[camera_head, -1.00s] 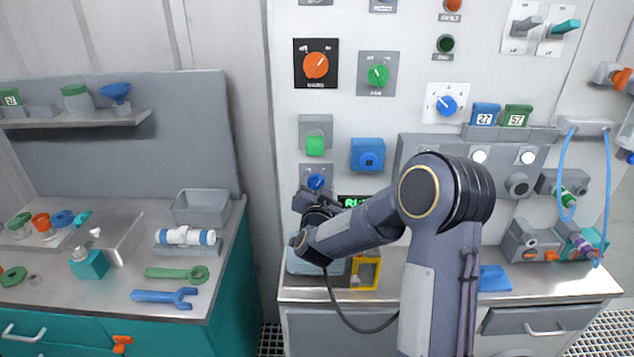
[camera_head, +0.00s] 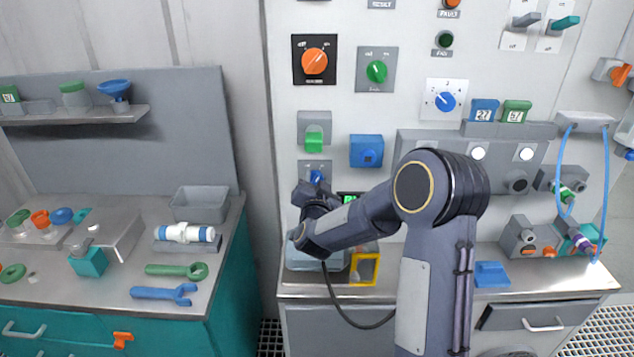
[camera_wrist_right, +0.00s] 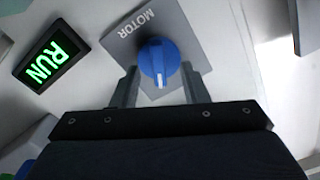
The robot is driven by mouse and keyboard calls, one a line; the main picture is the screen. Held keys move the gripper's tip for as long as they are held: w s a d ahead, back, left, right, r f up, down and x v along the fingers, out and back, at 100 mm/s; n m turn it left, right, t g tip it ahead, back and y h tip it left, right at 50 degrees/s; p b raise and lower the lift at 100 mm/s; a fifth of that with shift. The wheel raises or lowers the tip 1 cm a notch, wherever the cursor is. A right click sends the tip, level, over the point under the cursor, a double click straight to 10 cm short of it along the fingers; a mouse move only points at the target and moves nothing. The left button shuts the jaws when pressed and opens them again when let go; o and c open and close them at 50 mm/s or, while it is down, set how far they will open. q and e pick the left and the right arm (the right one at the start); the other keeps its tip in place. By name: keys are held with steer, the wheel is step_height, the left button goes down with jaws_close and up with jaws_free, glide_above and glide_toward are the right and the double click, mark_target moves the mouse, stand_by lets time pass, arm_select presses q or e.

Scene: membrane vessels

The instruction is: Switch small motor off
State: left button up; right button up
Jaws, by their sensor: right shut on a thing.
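The small motor switch is a blue rotary knob (camera_wrist_right: 159,62) on a grey plate marked MOTOR (camera_wrist_right: 187,28) in the right wrist view. In the head view the knob (camera_head: 316,176) shows just above my right gripper (camera_head: 314,190). In the wrist view my right gripper (camera_wrist_right: 160,90) has one finger on each side of the knob and is shut on it. The green RUN display (camera_wrist_right: 46,64) beside the plate is lit. It is partly hidden behind my arm in the head view (camera_head: 350,198). My left gripper is not in view.
Close above the motor switch is a green-handled switch (camera_head: 314,140), with a blue button box (camera_head: 367,151) to its right. A larger orange knob (camera_head: 315,61) sits higher on the panel. A yellow frame (camera_head: 365,268) stands on the counter below my right arm.

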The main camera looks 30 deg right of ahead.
steer(key=shift+a+n+b, duration=0.15)
steer(key=shift+n+b, duration=0.2)
steer(key=shift+n, duration=0.85)
steer(key=n, duration=0.2)
steer(key=shift+w+a+n, duration=0.15)
steer(key=shift+n, duration=0.15)
steer(key=n, duration=0.3)
steer(key=shift+w+a+r+n, duration=0.1)
steer(key=shift+a+n, duration=0.05)
steer(key=shift+n, duration=0.15)
steer(key=shift+a+n+p, duration=0.1)
steer(key=shift+n+p, duration=0.4)
steer(key=shift+n, duration=1)
steer(key=o, duration=0.9)
steer(key=shift+o, duration=0.2)
